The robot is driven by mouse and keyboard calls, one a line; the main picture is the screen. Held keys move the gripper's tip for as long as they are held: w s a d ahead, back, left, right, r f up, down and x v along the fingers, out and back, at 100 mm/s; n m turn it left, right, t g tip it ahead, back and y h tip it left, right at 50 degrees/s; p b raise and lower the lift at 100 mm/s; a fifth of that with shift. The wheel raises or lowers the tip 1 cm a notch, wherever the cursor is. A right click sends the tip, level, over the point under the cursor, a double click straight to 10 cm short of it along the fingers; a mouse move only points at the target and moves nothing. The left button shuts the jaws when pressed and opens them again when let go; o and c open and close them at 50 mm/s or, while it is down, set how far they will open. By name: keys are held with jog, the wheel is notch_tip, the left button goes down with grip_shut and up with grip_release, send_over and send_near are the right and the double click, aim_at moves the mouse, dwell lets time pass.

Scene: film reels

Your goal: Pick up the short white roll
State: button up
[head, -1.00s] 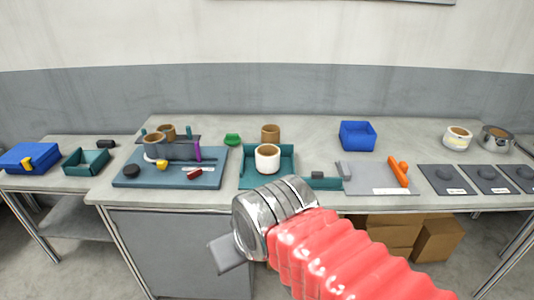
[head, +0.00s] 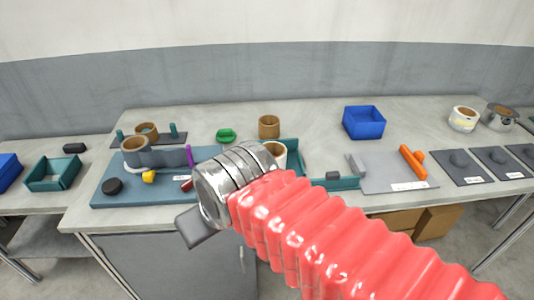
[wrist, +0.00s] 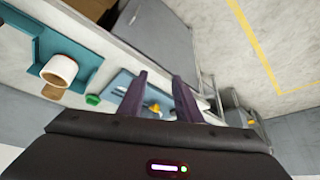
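A short white roll (head: 281,153) with a brown core stands in the teal tray (head: 345,184). My arm hides its left and lower part in the head view. It shows whole in the wrist view (wrist: 59,71), at the upper left, well to the left of my gripper. My gripper (wrist: 160,76) has its two dark fingers apart with nothing held between them. In the head view my gripper's dark end is in front of the table edge, lower left of the roll. Another white roll (head: 463,120) with coloured marks stands at the far right of the table.
A brown roll (head: 269,127) stands behind the tray, beside a green piece (head: 226,135). A blue bin (head: 363,122) is farther right. A blue-grey board (head: 112,195) with brown rolls and small parts lies left. A grey plate (head: 385,175) holds an orange tool (head: 412,162).

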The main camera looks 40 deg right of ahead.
aim_at(283, 160)
jog(key=shift+w, duration=0.1)
